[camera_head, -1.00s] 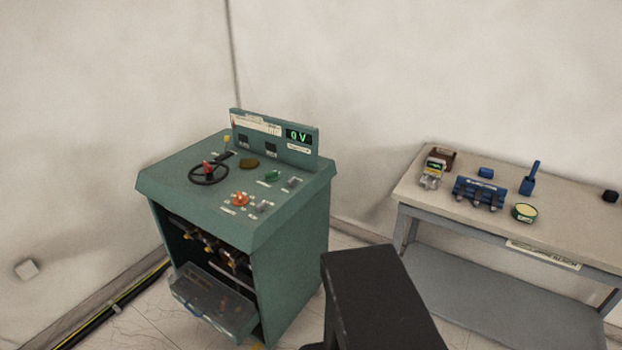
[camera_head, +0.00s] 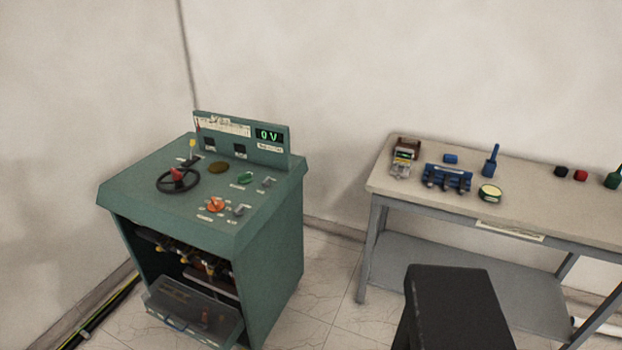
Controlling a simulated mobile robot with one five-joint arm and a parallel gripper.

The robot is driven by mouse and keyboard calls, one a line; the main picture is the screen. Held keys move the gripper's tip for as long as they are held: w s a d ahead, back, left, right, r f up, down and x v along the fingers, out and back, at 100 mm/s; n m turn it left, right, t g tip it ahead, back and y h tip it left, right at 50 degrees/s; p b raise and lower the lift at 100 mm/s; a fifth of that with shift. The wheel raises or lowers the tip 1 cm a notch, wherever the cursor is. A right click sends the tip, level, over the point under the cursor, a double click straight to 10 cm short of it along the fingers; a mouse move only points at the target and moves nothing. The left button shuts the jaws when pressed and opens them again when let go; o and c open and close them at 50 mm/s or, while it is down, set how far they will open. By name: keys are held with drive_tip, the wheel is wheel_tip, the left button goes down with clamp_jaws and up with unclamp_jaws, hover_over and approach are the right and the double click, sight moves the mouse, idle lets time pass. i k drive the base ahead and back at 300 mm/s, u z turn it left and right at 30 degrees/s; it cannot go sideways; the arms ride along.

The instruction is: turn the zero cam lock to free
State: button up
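The green control console (camera_head: 275,210) stands at left, with a sloped top and a meter panel reading 0 V. On its top are a black handwheel (camera_head: 178,180) with a red hub, an orange-red knob (camera_head: 216,204), a green knob (camera_head: 245,178) and small grey levers (camera_head: 268,181). A small yellow-tipped part (camera_head: 192,146) stands behind the wheel. I cannot tell which of these is the zero cam lock, or its position; the labels are too small to read.
A workbench (camera_head: 540,195) at right carries a handheld meter (camera_head: 403,158), a blue rack (camera_head: 447,178), a round tin (camera_head: 489,193) and small coloured items. Tiled floor lies free between console and bench.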

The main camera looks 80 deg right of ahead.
sight(266, 184)
drive_tip(key=z, duration=1.15)
drive_tip(key=i, duration=1)
drive_tip(key=u, duration=0.05)
